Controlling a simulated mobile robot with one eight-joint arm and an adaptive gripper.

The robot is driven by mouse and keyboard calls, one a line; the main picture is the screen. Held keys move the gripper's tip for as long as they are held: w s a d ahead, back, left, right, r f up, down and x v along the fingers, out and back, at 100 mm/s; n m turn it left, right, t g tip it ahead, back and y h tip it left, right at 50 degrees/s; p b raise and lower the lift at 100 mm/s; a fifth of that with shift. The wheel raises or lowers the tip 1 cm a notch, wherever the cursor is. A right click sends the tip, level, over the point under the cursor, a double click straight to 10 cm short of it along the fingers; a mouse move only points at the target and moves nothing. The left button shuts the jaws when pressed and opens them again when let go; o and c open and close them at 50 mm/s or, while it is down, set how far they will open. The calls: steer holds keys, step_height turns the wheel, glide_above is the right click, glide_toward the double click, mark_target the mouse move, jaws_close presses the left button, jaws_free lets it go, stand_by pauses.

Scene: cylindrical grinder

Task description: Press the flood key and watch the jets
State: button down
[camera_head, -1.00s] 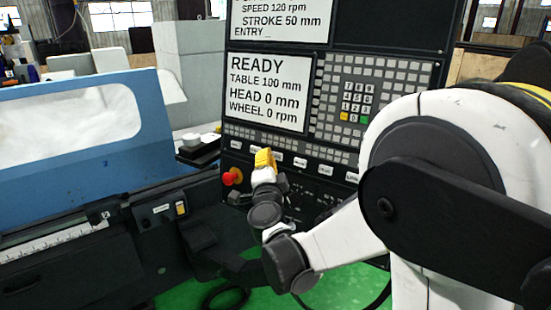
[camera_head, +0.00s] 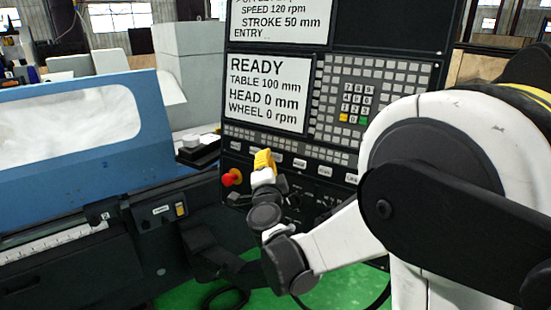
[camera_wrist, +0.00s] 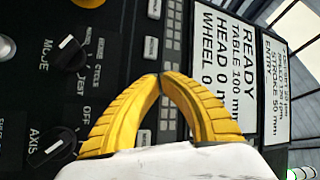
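My gripper (camera_head: 264,160) is in front of the black control panel (camera_head: 290,187), at the row of white labelled keys. In the wrist view its two yellow fingers (camera_wrist: 161,77) meet at the tips, with nothing between them. A white key (camera_head: 299,162) shows just right of the fingers in the head view, with more keys along the row. In the wrist view, white keys (camera_wrist: 150,48) lie beyond the fingertips. The labels are too small to read, so I cannot tell which is the flood key. Contact with a key cannot be told. No jets are visible.
The display (camera_head: 268,92) reads READY, TABLE 100 mm, HEAD 0 mm, WHEEL 0 rpm. A red stop button (camera_head: 231,178) is left of the gripper. Dark knobs (camera_wrist: 70,55) protrude from the panel. The grinder's blue guard (camera_head: 150,130) stands at the left.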

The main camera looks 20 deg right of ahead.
steer(key=shift+w+d, duration=0.1)
stand_by(0.3)
steer(key=shift+w+d, duration=0.2)
steer(key=shift+w+d+f+b, duration=0.15)
steer(key=shift+w+d+b, duration=0.1)
steer(key=shift+d+b, duration=0.1)
stand_by(0.8)
stand_by(0.3)
steer(key=shift+s+a, duration=0.55)
steer(key=shift+a, duration=0.05)
steer(key=shift+a, duration=0.1)
steer(key=shift+s+a+r+p, duration=0.2)
steer(key=shift+s+a+r, duration=0.1)
steer(key=shift+s+a, duration=0.55)
steer(key=shift+s+a+r+p, duration=0.15)
steer(key=shift+s+a+r, duration=0.15)
steer(key=shift+s+a, duration=0.55)
steer(key=shift+w+a, duration=0.1)
steer(key=shift+a, duration=0.05)
